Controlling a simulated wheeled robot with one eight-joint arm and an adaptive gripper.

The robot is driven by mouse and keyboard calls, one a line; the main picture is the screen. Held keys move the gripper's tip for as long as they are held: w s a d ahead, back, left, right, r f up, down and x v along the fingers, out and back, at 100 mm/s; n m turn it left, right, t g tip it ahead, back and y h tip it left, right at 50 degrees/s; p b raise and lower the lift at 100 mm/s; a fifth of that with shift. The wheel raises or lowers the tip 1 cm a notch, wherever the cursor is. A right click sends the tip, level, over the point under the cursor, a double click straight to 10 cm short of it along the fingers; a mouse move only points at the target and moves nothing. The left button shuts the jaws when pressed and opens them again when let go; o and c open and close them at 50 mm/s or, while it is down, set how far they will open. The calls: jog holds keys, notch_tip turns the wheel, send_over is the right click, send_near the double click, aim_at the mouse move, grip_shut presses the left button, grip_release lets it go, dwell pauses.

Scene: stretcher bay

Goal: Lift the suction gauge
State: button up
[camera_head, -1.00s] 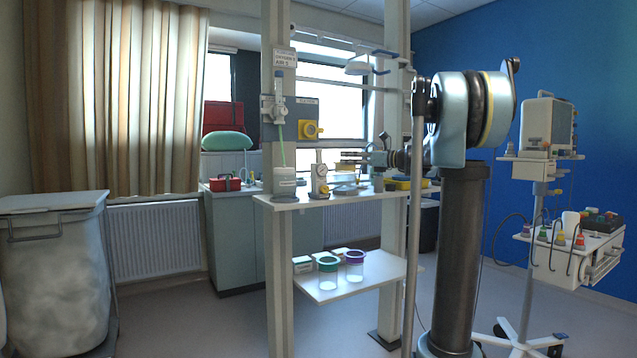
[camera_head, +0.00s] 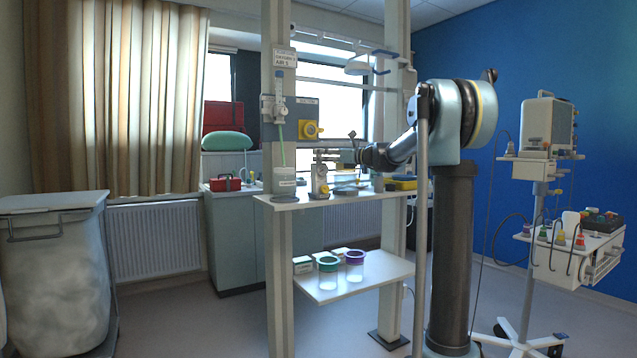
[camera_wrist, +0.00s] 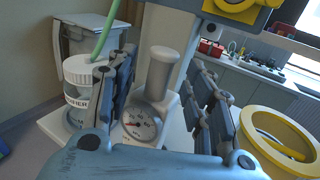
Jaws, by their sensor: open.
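The suction gauge (camera_head: 318,181) stands upright on the white upper shelf (camera_head: 290,205). In the wrist view, the gauge (camera_wrist: 141,123) shows a round white dial with a red mark and a grey cylinder rising above it. My gripper (camera_head: 322,157) is at the upper part of the gauge, reaching in from the right. In the wrist view, my gripper (camera_wrist: 165,92) is open, with one finger on each side of the gauge's upright body. Whether either finger touches the gauge is unclear.
A humidifier bottle (camera_wrist: 80,88) with a green tube stands close left of the gauge. A yellow ring-shaped object (camera_wrist: 285,138) is close on the right. A yellow wall outlet (camera_head: 307,129) is above. The lower shelf holds a green-rimmed jar (camera_head: 327,265) and a purple-rimmed jar (camera_head: 355,258).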

jog(key=shift+x, duration=1.2)
jog(key=shift+c, duration=0.2)
grip_shut()
jog(key=shift+r, duration=0.1)
